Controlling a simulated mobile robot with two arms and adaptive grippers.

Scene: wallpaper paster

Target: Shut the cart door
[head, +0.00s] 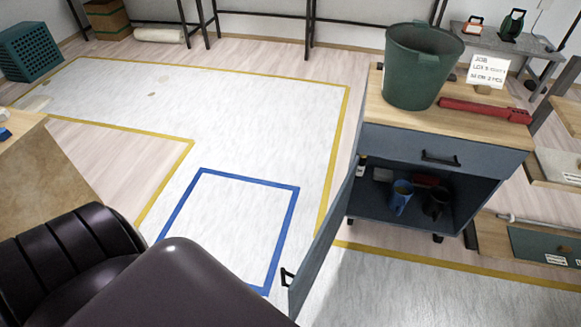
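The blue-grey cart (440,148) stands at the right of the head view, with a wooden top and a drawer front. Its door (322,250) stands open, swung out from the left side of the opening toward the camera. A black handle (287,276) sits near the door's free edge. The compartment is open to view and holds a blue cup (400,197), a dark cup (436,203) and some smaller items. A dark arm of mine fills the lower left and overlaps the view close to the door's lower end. Neither gripper shows.
A green bucket (421,70), a red tool (486,110) and a sign card (488,72) are on the cart top. A blue square (281,238) is marked on the floor left of the door. Shelving (555,165) stands at the right.

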